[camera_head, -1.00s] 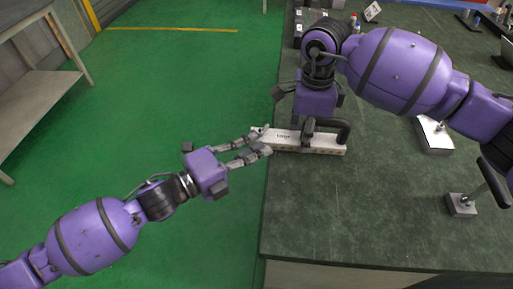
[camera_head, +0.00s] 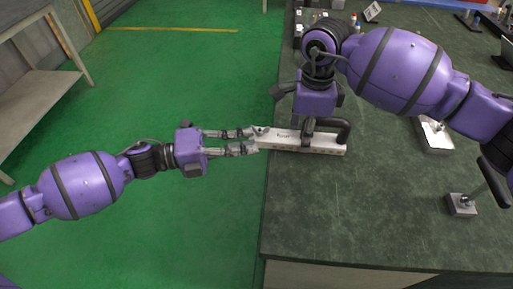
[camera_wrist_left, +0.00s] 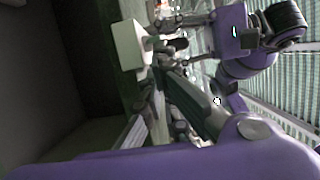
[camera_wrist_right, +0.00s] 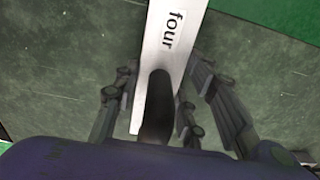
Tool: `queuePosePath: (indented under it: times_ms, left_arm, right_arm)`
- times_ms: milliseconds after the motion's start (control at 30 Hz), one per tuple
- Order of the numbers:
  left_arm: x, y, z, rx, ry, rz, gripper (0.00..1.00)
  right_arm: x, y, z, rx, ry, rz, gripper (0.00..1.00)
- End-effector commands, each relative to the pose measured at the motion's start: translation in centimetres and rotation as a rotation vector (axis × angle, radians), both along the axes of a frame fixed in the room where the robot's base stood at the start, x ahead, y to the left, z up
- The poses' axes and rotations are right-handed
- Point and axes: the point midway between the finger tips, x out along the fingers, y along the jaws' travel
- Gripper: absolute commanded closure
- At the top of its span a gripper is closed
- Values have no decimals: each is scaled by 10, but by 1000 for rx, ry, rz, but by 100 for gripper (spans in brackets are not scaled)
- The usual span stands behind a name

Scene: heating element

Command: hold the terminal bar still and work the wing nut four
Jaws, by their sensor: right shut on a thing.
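The terminal bar (camera_head: 325,148) is a pale bar lying across the left edge of the green bench, its left end overhanging the floor. Its label reads "four" in the right wrist view (camera_wrist_right: 171,35). A black curved handle (camera_head: 343,131) rises from its right part. My right gripper (camera_head: 308,130) comes down on the bar beside this handle and is shut on the bar; its fingers lie along both sides. A small pale part, seemingly the wing nut (camera_head: 261,130), is at the bar's left end. My left gripper (camera_head: 255,140) is open, pointing right, its fingers apart at that end; contact is unclear.
A metal block with a rod (camera_head: 462,204) and a pale plate (camera_head: 435,137) stand on the bench at right. Small items lie at the far side. The bench front is clear. Open green floor (camera_head: 180,70) lies left, with a shelf table (camera_head: 40,85) beyond.

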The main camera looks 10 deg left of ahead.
Motion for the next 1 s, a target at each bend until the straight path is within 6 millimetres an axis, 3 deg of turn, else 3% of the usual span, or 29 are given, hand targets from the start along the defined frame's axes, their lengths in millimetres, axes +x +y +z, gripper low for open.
queuePosePath:
  times_ms: [633,767,933,1000]
  left_arm:
    - [7,7,0,7,-2,22,100]
    - [-7,6,-1,6,0,18,100]
    - [-42,6,-1,4,1,9,100]
    - [-43,26,-2,7,1,13,100]
  right_arm:
    - [-6,-1,-5,-8,18,14,100]
    - [-6,-1,-5,-8,18,14,100]
    - [-5,-1,-5,-8,17,11,100]
    - [-5,-2,-6,-8,16,10,100]
